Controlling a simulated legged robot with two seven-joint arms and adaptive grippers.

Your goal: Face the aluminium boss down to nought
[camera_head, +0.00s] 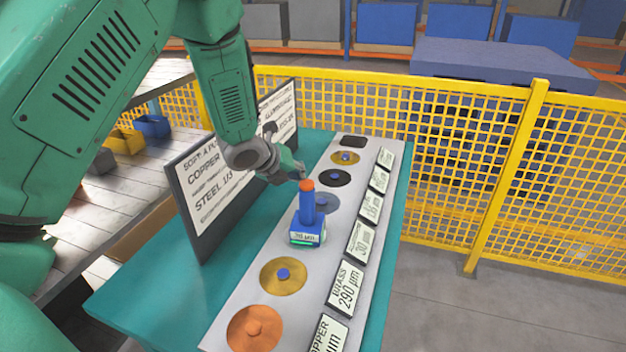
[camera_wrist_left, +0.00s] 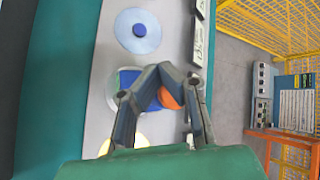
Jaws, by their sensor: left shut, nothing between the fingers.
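A blue tool (camera_head: 307,215) with an orange top stands upright on the grey strip, its square blue base carrying a small label. I cannot read which disc is labelled aluminium. My left gripper (camera_head: 302,178) is shut and empty, just above the tool's orange top. In the left wrist view its closed fingers (camera_wrist_left: 157,74) partly cover the orange top (camera_wrist_left: 168,97). My right gripper is out of view.
A copper disc (camera_head: 255,330) and a brass disc (camera_head: 283,275) lie nearer on the strip, dark and brass discs farther back. Label plates, one reading brass 290 µm (camera_head: 346,288), line the right edge. A dark-framed sign (camera_head: 222,185) stands left. Yellow mesh fence (camera_head: 480,150) runs behind and right.

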